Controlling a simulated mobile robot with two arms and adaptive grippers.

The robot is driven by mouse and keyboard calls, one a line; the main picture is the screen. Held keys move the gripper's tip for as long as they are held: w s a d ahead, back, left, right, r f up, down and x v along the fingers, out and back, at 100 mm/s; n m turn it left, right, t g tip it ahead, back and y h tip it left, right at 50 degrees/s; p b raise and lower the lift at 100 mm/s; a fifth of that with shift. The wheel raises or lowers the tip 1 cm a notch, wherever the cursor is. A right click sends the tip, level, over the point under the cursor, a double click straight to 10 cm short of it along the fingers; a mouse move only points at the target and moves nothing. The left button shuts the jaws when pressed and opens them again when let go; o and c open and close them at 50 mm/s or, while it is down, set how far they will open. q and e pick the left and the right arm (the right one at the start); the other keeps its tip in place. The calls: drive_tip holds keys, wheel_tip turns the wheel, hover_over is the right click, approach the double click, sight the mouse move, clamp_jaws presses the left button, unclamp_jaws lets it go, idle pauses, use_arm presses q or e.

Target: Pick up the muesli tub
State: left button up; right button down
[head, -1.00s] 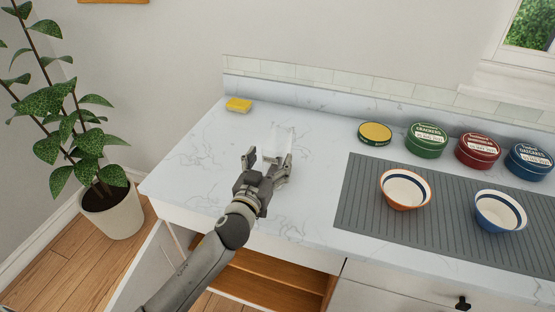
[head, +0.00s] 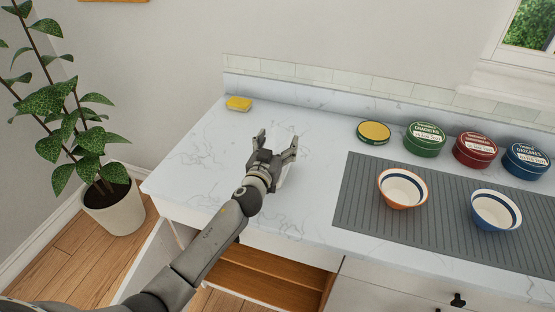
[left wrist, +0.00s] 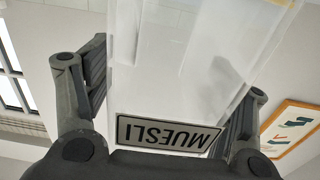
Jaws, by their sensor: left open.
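The muesli tub (left wrist: 185,60) is a clear, boxy container with a dark-framed label reading MUESLI, upside down in the left wrist view. There it fills the space between the two fingers of my left gripper (left wrist: 170,78). The fingers are open, one on each side of the tub; whether they touch it I cannot tell. In the head view my left gripper (head: 277,142) is over the white marble counter, and it hides most of the tub. My right gripper is not in view.
A yellow sponge (head: 238,103) lies at the counter's back left. A yellow-lidded tin (head: 374,132) and green, red and blue tins stand along the back right. Orange (head: 403,190) and blue (head: 496,211) bowls are on a grey ribbed mat. The counter (head: 200,165) left of my gripper is clear.

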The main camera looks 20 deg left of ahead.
use_arm(q)
drive_tip(key=c, duration=1.3)
drive_tip(key=shift+c, duration=0.2)
drive_tip(key=shift+r, duration=0.15)
